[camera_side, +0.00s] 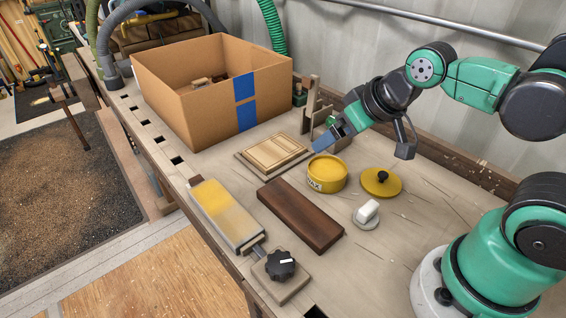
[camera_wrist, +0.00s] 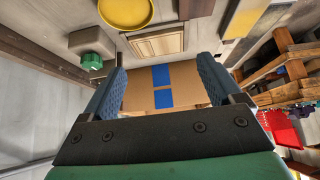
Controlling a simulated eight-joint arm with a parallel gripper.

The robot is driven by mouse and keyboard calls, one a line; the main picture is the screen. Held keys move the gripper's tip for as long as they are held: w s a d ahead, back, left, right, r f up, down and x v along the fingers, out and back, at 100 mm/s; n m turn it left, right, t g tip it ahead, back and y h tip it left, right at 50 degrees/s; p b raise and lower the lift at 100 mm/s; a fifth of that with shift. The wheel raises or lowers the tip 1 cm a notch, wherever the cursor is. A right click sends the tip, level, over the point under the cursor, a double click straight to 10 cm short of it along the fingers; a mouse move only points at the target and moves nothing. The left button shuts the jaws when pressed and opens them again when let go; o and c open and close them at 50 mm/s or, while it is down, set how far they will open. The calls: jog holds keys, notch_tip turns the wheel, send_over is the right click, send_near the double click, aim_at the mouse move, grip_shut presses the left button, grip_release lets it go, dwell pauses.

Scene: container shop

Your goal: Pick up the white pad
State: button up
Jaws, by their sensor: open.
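The white pad (camera_side: 367,212) sits on the bench in the side view, a small white block on a pale round base. It lies to the right of the dark wooden block and below the yellow lid. I cannot make it out in the wrist view. My gripper (camera_side: 328,141) is above and to the left of it, beside the yellow wax tin. In the wrist view my gripper (camera_wrist: 163,70) shows two blue fingers spread apart with nothing between them.
An open yellow wax tin (camera_side: 327,174) and its yellow lid (camera_side: 381,182) stand near the pad. A dark wooden block (camera_side: 300,214), a sharpening stone (camera_side: 226,213), a framed wooden panel (camera_side: 273,152) and a large cardboard box (camera_side: 201,105) occupy the bench. Bare bench lies right of the pad.

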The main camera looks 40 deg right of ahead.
jog(key=shift+o, duration=0.5)
jog(key=g, duration=0.7)
send_over(370, 207)
notch_tip(370, 207, down, 6)
jog(key=shift+w+f, duration=0.1)
jog(key=shift+f, duration=2.75)
grip_shut()
